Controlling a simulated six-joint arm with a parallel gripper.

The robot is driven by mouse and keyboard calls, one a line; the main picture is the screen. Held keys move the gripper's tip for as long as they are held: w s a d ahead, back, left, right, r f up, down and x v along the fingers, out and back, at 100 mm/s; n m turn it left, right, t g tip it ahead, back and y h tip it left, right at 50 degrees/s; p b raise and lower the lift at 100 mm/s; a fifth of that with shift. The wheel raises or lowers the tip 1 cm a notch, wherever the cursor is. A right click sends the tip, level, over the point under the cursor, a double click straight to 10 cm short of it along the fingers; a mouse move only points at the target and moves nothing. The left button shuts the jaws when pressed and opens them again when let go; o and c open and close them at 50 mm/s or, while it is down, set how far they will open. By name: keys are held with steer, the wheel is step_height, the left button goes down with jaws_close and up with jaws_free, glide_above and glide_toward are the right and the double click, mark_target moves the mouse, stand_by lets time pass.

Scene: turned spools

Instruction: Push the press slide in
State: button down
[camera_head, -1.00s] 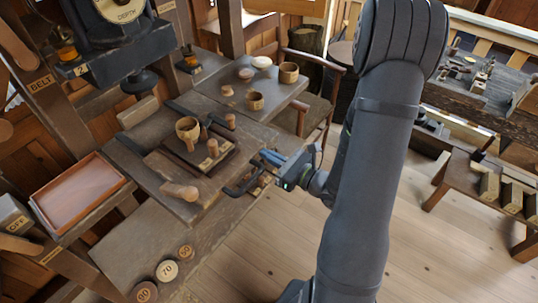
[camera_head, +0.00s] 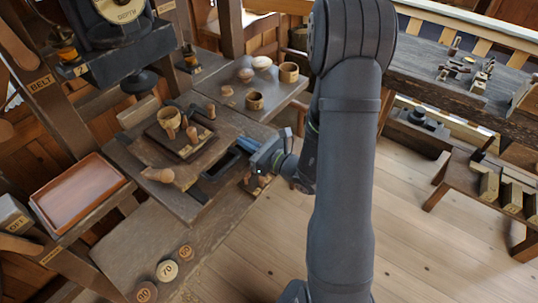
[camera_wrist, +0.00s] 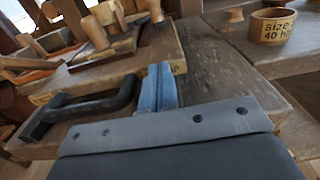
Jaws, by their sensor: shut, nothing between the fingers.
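The press slide (camera_head: 205,168) is a dark wooden board under the press (camera_head: 112,40). My gripper (camera_head: 262,153) is at the slide's near right side. In the wrist view its blue fingers (camera_wrist: 158,85) are together and empty, right of the handle, with tips at the slide's front edge. I cannot tell whether they touch it.
A reddish tray (camera_head: 82,195) is on the left. A side board (camera_head: 285,95) with cups and small turned pieces is behind my gripper. Numbered discs (camera_head: 167,270) lie on the lower board. The floor at the right front is clear.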

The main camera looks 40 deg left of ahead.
steer(key=shift+a, duration=0.75)
steer(key=d, duration=1.4)
steer(key=shift+s+a+r+h, duration=0.6)
steer(key=shift+s+r+h, duration=0.1)
steer(key=shift+r+h, duration=2.35)
steer(key=x, duration=0.9)
steer(key=shift+a, duration=0.2)
steer(key=a, duration=0.3)
steer(key=shift+a+f, duration=0.1)
steer(key=shift+a, duration=0.6)
